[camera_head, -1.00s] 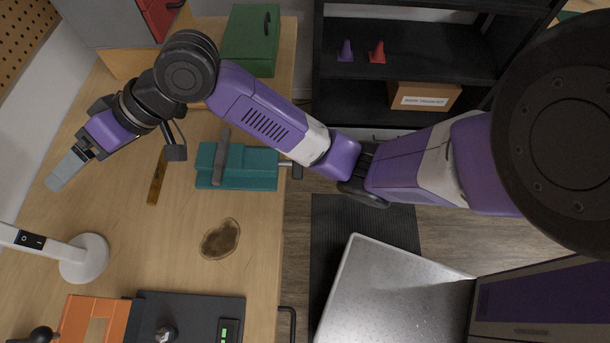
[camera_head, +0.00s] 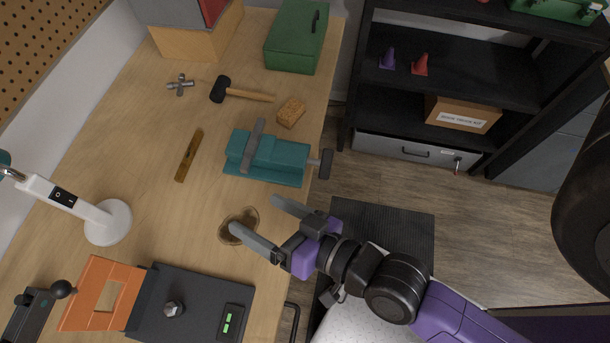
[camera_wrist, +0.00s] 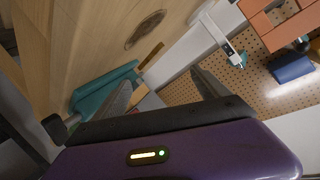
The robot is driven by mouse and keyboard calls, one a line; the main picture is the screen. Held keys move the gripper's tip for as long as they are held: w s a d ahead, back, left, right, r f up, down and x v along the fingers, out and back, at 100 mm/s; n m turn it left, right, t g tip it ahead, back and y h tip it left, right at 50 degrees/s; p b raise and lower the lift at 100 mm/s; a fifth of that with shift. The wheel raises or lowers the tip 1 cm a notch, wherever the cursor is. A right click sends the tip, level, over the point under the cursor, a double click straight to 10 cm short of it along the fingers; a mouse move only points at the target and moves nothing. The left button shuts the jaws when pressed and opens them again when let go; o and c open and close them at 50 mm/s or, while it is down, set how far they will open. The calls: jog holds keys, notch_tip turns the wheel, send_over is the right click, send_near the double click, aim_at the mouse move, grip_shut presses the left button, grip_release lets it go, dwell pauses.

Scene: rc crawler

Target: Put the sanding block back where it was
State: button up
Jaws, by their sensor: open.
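A small tan-brown block (camera_head: 291,112), which looks like the sanding block, lies on the wooden workbench (camera_head: 180,225) between the green box and the teal vise, near the bench's right edge. My gripper (camera_head: 253,214) is open and empty, with its two fingers spread over the near right part of the bench, by a dark round stain (camera_head: 238,222). The block is well beyond it, past the vise. In the wrist view my gripper's fingers (camera_wrist: 165,88) are apart with nothing between them, and I cannot make out the block there.
The teal vise (camera_head: 270,160) stands between my gripper and the block. The green box (camera_head: 296,38) is behind the block. A white lamp (camera_head: 107,222) stands at left.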

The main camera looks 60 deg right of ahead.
jog(key=s+d+r+n, duration=0.1)
jog(key=s+d+n, duration=0.1)
jog(key=s, duration=0.4)
jog(key=s+d+r+n, duration=0.2)
jog(key=s+d+n, duration=0.1)
jog(key=s, duration=0.4)
jog(key=shift+d+n, duration=0.3)
jog(key=shift+n, duration=0.2)
jog(key=shift+s+r, duration=0.1)
